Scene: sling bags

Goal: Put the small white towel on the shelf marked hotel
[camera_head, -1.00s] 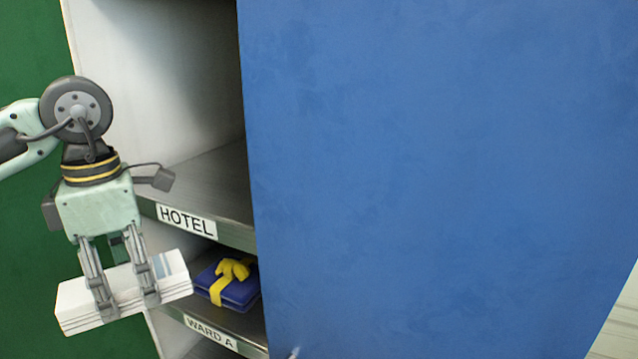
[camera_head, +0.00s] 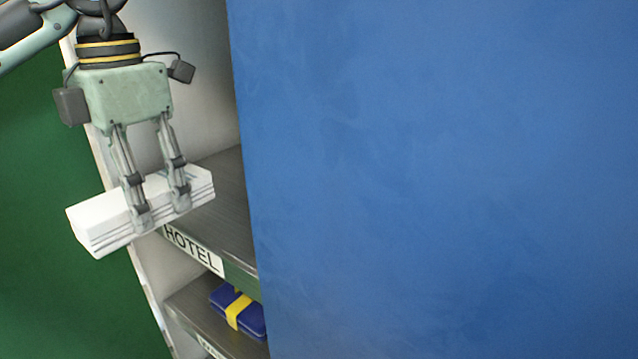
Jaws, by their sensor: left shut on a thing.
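My left gripper (camera_head: 160,218) is shut on the small white towel (camera_head: 100,225), a folded stack with thin grey lines along its side. The towel is held at the front edge of the shelf marked HOTEL (camera_head: 232,215), about level with or a little above it, and its left part sticks out past the cabinet's left side. I cannot tell whether it touches the shelf. The HOTEL label (camera_head: 193,250) is on the shelf's front edge. The visible part of that shelf is bare. My right gripper is not in view.
A large blue panel (camera_head: 440,170) covers the right side of the cabinet opening and hides the rest of the shelves. A lower shelf (camera_head: 200,310) holds a folded blue item with a yellow band (camera_head: 240,310). A green wall (camera_head: 50,280) is at the left.

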